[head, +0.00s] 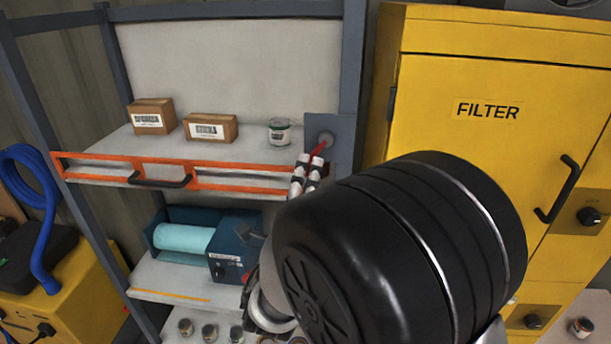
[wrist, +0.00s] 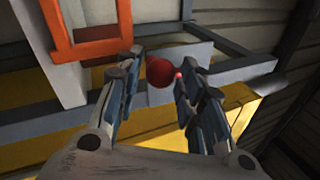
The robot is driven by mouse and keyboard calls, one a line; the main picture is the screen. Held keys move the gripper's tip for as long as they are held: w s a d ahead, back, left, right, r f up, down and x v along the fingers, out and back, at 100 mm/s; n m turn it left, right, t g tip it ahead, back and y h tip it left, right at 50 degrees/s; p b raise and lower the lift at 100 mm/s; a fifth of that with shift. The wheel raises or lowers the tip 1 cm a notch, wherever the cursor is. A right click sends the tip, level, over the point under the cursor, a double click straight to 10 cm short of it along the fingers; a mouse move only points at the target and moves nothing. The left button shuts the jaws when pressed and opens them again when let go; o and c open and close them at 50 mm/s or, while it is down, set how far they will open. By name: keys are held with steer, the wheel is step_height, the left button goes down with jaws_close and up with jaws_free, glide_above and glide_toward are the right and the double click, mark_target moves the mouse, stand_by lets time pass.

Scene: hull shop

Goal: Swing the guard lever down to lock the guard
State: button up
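The guard (head: 232,178) is an orange-framed panel with a dark handle, across the front of the upper shelf. The guard lever (head: 320,148) is red and sits on a blue-grey plate (head: 342,130) at the guard's right end. It slants, its lower end close to my fingertips. My gripper (head: 309,162) is just below the lever, partly hidden behind my arm. In the wrist view the gripper (wrist: 154,76) is open, with the lever's round red knob (wrist: 159,71) between or just beyond the fingertips. I cannot tell if they touch.
Two cardboard boxes (head: 210,128) and a jar (head: 280,132) stand on the shelf behind the guard. A blue machine with a teal roll (head: 183,238) is below. A yellow filter cabinet (head: 480,120) stands close at right. A blue hose (head: 45,215) is at left.

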steer(key=shift+o, duration=0.5)
steer(key=shift+s, duration=0.1)
steer(key=shift+s+a+f, duration=0.1)
steer(key=shift+s+f, duration=0.1)
steer(key=shift+s, duration=0.15)
steer(key=v, duration=1.1)
